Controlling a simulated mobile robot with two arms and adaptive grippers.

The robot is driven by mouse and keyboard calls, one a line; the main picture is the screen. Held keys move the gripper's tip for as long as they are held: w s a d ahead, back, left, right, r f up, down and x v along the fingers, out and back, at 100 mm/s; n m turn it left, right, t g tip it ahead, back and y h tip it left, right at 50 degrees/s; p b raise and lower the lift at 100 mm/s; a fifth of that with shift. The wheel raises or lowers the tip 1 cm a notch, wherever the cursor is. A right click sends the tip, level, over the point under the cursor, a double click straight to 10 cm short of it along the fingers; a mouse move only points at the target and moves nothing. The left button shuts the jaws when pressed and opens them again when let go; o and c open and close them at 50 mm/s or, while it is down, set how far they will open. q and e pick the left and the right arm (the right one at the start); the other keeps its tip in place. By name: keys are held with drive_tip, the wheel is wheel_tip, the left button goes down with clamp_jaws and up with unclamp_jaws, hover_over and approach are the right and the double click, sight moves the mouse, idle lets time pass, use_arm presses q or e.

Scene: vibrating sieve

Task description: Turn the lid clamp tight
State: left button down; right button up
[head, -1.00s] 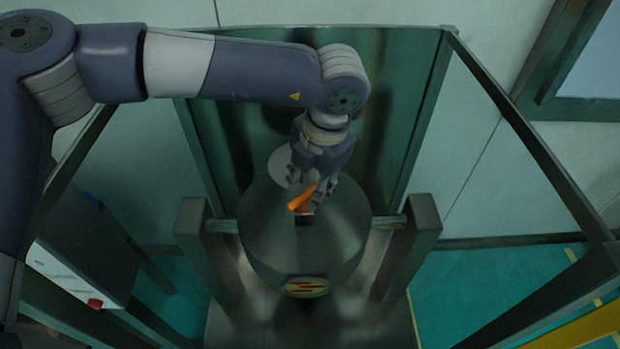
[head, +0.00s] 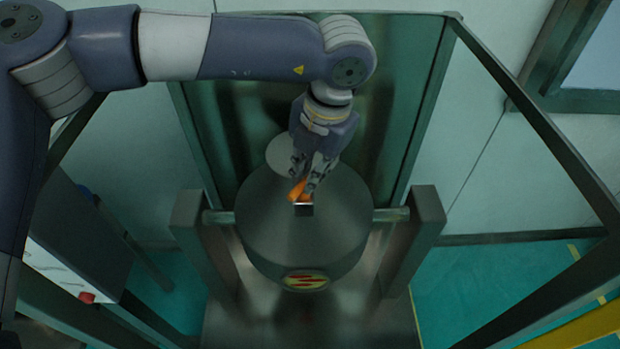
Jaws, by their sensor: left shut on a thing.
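The lid clamp (head: 298,192) shows as a small orange handle on top of the round grey sieve drum (head: 305,238). A small dark block (head: 304,210) sits on the drum just below the handle in the picture. My left gripper (head: 306,184) points down over the drum and is shut on the orange handle. Its fingers hide part of the handle, and I cannot tell how tight the clamp is. My right gripper is not in view.
Two upright grey posts (head: 187,222) and (head: 428,215) flank the drum. A metal frame (head: 535,130) surrounds the machine. A box with a red button (head: 87,297) stands at the lower left.

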use_arm(q)
drive_tip(key=n+b, duration=0.1)
drive_tip(key=b, duration=0.1)
drive_tip(key=n+b, duration=0.3)
drive_tip(key=shift+w+a+f+g+b, duration=0.15)
drive_tip(key=shift+w+f+g+b, duration=0.1)
drive_tip(key=shift+g+b, duration=0.1)
drive_tip(key=shift+a+r+n+g+b, duration=0.1)
drive_tip(key=shift+r+n+g+b, duration=0.1)
drive_tip(key=shift+n+b, duration=0.6)
drive_tip(key=shift+a+r+n+g+b, duration=0.15)
drive_tip(key=shift+n+b, duration=0.4)
drive_tip(key=shift+n, duration=0.35)
drive_tip(key=shift+w, duration=0.1)
drive_tip(key=c, duration=1.6)
unclamp_jaws()
